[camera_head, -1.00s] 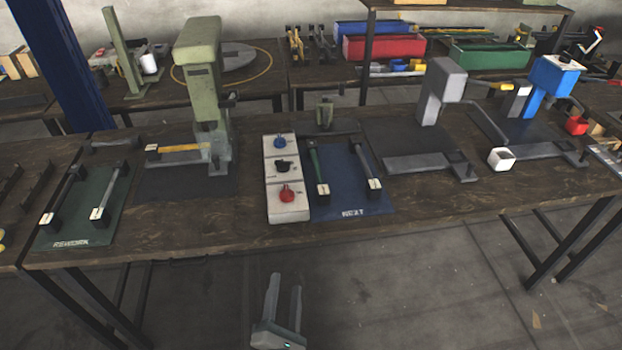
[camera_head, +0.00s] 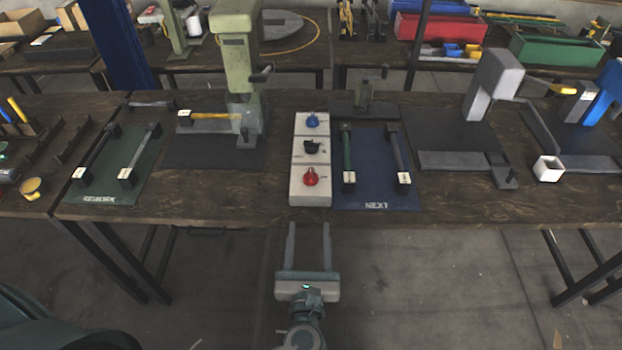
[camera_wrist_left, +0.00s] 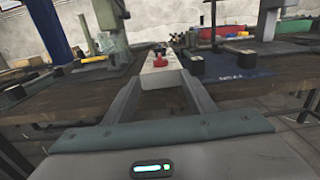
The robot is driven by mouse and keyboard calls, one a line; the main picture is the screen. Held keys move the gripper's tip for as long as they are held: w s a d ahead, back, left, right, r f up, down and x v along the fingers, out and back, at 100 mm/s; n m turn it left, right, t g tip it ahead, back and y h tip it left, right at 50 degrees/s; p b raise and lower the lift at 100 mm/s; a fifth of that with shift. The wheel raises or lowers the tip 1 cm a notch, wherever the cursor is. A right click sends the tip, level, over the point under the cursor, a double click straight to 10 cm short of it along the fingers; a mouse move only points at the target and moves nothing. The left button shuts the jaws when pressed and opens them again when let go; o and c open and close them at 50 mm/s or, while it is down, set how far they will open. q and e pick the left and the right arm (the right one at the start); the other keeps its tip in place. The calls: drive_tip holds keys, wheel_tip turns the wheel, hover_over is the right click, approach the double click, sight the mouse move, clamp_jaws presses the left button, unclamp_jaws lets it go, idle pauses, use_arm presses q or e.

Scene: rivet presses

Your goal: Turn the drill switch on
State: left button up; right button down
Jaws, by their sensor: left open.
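A pale switch box (camera_head: 311,190) stands on the near workbench, with a blue knob (camera_head: 312,121) at the back, a black switch (camera_head: 311,147) in the middle and a red knob (camera_head: 310,176) at the front. The box (camera_wrist_left: 160,78) and red knob (camera_wrist_left: 158,62) also show in the left wrist view, beyond the fingers. My left gripper (camera_head: 308,228) is open and empty, in front of the bench edge, in line with the box and apart from it. A green press (camera_head: 236,60) stands left of the box. My right gripper is not in view.
Right of the box lies a blue NEXT mat (camera_head: 375,180) with two bars on black blocks. A green REWORK mat (camera_head: 150,185) lies left. The floor before the bench is clear.

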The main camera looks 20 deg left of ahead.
use_arm(q)
drive_tip(key=p, duration=0.2)
approach(310, 182)
drive_tip(key=p+x, duration=0.2)
drive_tip(key=x, duration=0.8)
drive_tip(key=shift+w+r+p, duration=0.15)
drive_tip(key=shift+p, duration=0.25)
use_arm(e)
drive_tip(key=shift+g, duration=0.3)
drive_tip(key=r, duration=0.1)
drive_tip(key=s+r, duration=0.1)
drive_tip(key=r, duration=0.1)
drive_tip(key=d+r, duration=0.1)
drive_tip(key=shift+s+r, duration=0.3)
use_arm(q)
drive_tip(key=shift+c, duration=0.6)
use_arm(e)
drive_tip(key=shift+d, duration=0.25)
use_arm(q)
drive_tip(key=c, duration=0.9)
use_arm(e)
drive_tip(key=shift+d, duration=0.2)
